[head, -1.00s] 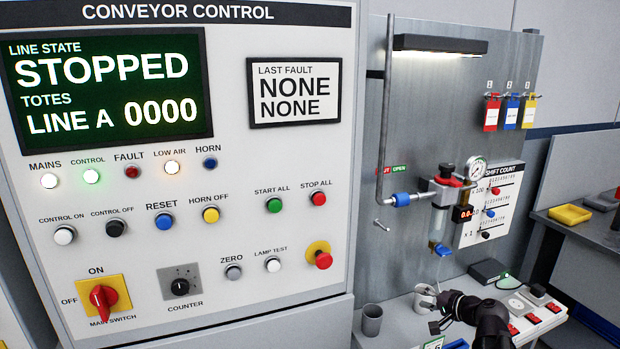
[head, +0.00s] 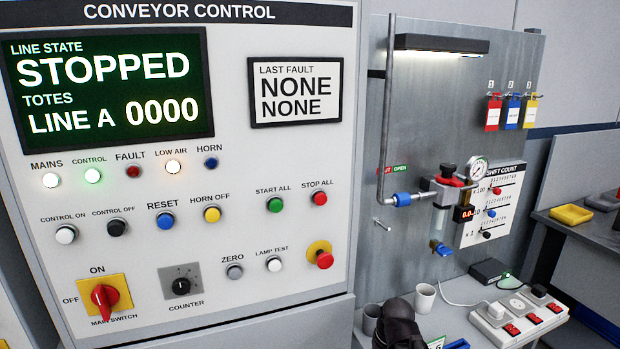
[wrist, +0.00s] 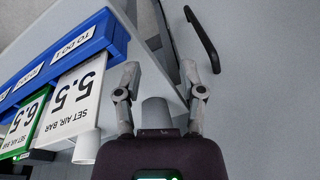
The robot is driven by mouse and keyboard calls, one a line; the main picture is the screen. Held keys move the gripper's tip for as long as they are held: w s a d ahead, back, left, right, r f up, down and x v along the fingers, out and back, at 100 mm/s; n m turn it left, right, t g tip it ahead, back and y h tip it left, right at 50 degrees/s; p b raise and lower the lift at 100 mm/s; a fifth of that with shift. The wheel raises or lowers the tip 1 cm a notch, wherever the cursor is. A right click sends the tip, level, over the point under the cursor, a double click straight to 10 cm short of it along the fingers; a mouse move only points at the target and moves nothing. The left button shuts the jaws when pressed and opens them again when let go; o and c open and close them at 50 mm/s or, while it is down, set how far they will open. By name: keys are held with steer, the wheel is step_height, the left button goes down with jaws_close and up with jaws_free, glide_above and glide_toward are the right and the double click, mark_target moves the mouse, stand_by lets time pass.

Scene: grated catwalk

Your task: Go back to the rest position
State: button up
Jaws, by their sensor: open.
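My arm's dark wrist (head: 398,325) shows at the bottom of the head view, in front of the small bench and partly over a grey cup (head: 371,318). My fingertips cannot be made out there. In the wrist view my gripper (wrist: 160,82) is open, its two fingers spread apart. A grey cylinder (wrist: 156,112) shows between the finger bases; I cannot tell whether it is the grey cup. A white cup (head: 424,298) stands upright on the bench, apart from my gripper.
The conveyor control cabinet (head: 222,305) fills the left. A power strip (head: 518,316) and a black box (head: 488,271) lie on the bench's right. A blue rack (wrist: 72,50) of cards is left of my fingers in the wrist view. An air regulator (head: 448,190) hangs on the panel.

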steer(key=shift+n+g+h, duration=0.3)
steer(key=shift+g+h, duration=0.3)
steer(key=shift+s+a+r+p, duration=0.1)
steer(key=shift+s+r+p, duration=0.85)
steer(key=shift+s, duration=0.1)
steer(key=shift+s+a+r+p, duration=0.1)
steer(key=shift+s+r+p, duration=0.7)
steer(key=shift+s+p, duration=0.2)
